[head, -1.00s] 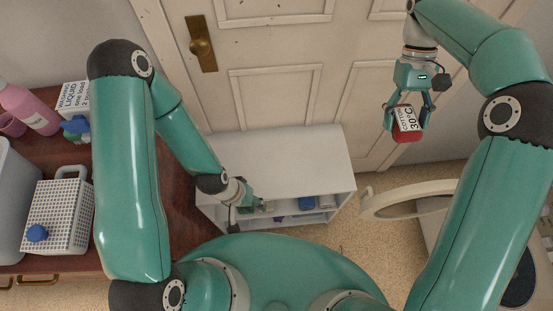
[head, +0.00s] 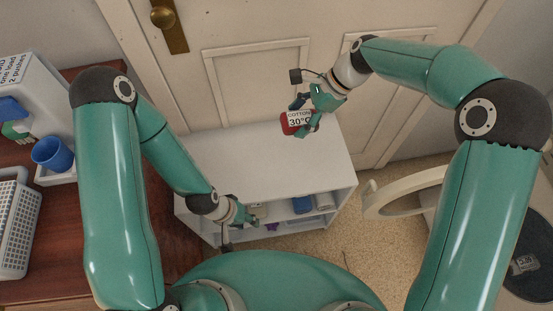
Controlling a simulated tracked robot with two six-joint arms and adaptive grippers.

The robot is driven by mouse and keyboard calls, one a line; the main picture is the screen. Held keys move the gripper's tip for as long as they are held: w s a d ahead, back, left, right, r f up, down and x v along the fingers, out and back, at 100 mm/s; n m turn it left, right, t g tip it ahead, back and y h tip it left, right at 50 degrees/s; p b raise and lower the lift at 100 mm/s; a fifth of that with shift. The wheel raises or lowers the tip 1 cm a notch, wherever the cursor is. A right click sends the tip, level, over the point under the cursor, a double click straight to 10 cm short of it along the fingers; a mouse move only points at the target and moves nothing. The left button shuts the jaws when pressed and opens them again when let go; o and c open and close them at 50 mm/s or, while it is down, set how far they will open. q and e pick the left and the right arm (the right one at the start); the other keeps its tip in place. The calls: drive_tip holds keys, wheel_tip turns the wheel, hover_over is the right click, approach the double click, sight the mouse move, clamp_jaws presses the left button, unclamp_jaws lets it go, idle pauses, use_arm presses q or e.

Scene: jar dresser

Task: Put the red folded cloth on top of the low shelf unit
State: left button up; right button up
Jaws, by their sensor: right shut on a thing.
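The red folded cloth (head: 286,124), with a white label reading "COTTON 30°C", is held in my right gripper (head: 306,112). The gripper is shut on it. The cloth is in the air and appears over the back right part of the low shelf unit's top; its height above the top is hard to tell. The low white shelf unit (head: 235,168) stands against the door, and its top is bare. My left gripper (head: 238,222) hangs in front of the shelf unit's open front. Its fingers are small and partly hidden, so their opening is unclear.
Blue and purple items (head: 301,205) stand inside the shelf unit. A wooden dresser (head: 100,235) at the left carries a white basket (head: 18,235), a blue cup (head: 50,153) and a labelled box (head: 30,85). An open round machine door (head: 400,195) juts out at the right.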

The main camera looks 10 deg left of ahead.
sight(288, 162)
wheel_tip(288, 162, down, 19)
drive_tip(key=shift+f, duration=0.2)
idle(0.3)
drive_tip(key=o, duration=1.1)
drive_tip(key=shift+c, duration=0.2)
drive_tip(key=v, duration=1.2)
drive_tip(key=shift+r, duration=0.1)
